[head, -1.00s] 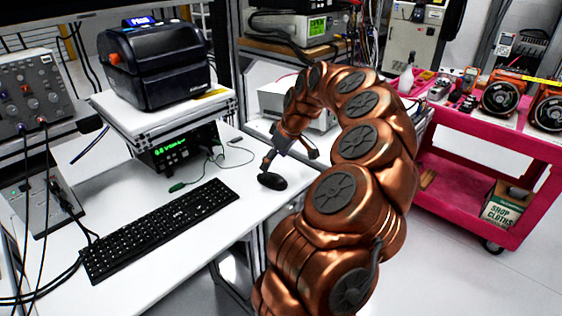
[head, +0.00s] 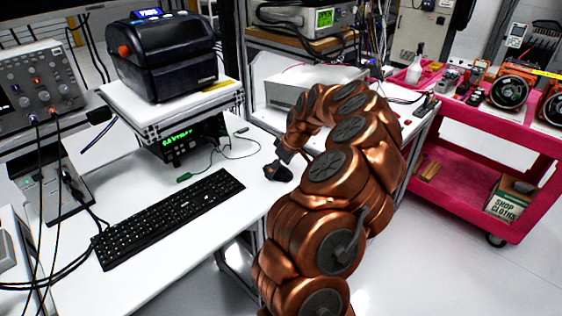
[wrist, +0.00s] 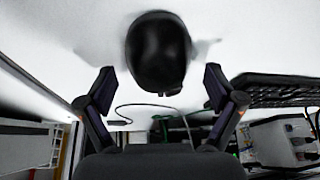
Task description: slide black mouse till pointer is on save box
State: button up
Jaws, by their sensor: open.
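The black mouse (wrist: 158,52) fills the upper middle of the wrist view, on the white bench top. My gripper (wrist: 158,82) is open, with one finger on each side of the mouse's near end. I see a gap between each fingertip and the mouse. In the head view my gripper (head: 278,168) is low over the bench's right part, and the mouse there is hard to tell from the dark gripper parts. No pointer or save box shows in any view.
A black keyboard (head: 168,218) lies left of my gripper. A green-display instrument (head: 190,140) sits under a shelf with a label printer (head: 165,55). A thin cable (head: 215,160) lies behind the gripper. The bench's right edge is close. A pink cart (head: 470,185) stands at right.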

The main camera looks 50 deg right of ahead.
aim_at(297, 164)
jog(key=c, duration=1.3)
jog(key=shift+o, duration=0.2)
jog(key=shift+s+d+b, duration=0.35)
jog(key=shift+d+b, duration=0.2)
jog(key=shift+d, duration=0.9)
jog(key=shift+s+d+b, duration=0.35)
jog(key=shift+d+b, duration=0.2)
jog(key=shift+d, duration=0.95)
jog(key=shift+s+d+b, duration=0.35)
jog(key=shift+d+b, duration=0.2)
jog(key=shift+d, duration=0.9)
jog(key=o, duration=1.3)
jog(key=shift+c, duration=0.2)
jog(key=shift+r, duration=0.15)
jog(key=v, duration=1.2)
